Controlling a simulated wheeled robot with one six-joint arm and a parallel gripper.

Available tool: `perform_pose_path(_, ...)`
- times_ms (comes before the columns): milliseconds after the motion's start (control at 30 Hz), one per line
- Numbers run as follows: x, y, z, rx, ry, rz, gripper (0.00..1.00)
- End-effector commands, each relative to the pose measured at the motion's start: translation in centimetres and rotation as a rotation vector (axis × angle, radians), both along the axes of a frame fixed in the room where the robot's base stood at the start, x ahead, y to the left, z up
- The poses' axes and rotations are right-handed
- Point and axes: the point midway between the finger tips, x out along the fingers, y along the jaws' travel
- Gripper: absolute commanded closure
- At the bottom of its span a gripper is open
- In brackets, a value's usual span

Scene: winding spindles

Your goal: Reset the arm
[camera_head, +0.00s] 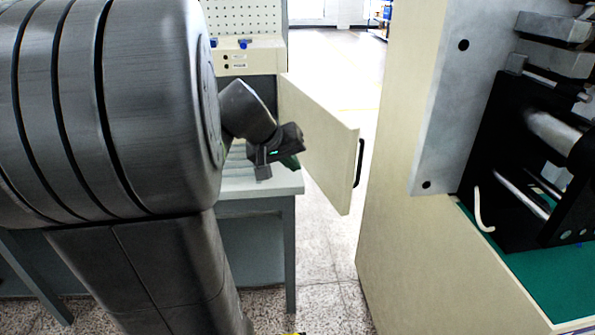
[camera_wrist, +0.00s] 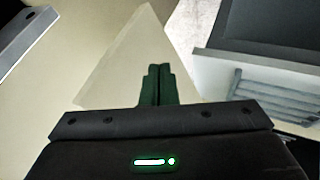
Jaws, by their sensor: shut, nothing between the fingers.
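My arm fills the left of the head view and bends down to my gripper (camera_head: 288,160) near the middle of the picture. In the wrist view my gripper's two dark green fingers (camera_wrist: 158,80) are pressed together with nothing between them. In the head view my gripper appears in front of a cream door panel (camera_head: 325,140) with a black handle. I cannot tell the exact gap between them.
A grey-white table (camera_head: 240,187) stands behind my gripper, with a pegboard (camera_head: 243,22) above it. At right is a cream cabinet (camera_head: 400,255) carrying a black-framed machine (camera_head: 500,150) on a green top. Speckled floor (camera_head: 320,265) lies open between table and cabinet.

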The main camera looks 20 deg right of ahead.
Motion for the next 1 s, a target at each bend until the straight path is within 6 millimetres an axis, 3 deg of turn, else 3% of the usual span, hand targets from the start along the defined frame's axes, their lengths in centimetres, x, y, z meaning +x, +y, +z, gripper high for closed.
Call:
perform_pose_path(200, -0.7, 0.9, 1.5, 0.0, -0.001, 0.0, 1.0)
perform_pose_path(633, -0.7, 0.9, 1.5, 0.0, 0.001, 0.0, 1.0)
perform_pose_path(767, -0.3, 0.4, 0.6, 0.0, 0.004, -0.001, 1.0)
perform_pose_path(1000, 1.1, -1.6, -2.7, 0.0, 0.006, -0.003, 1.0)
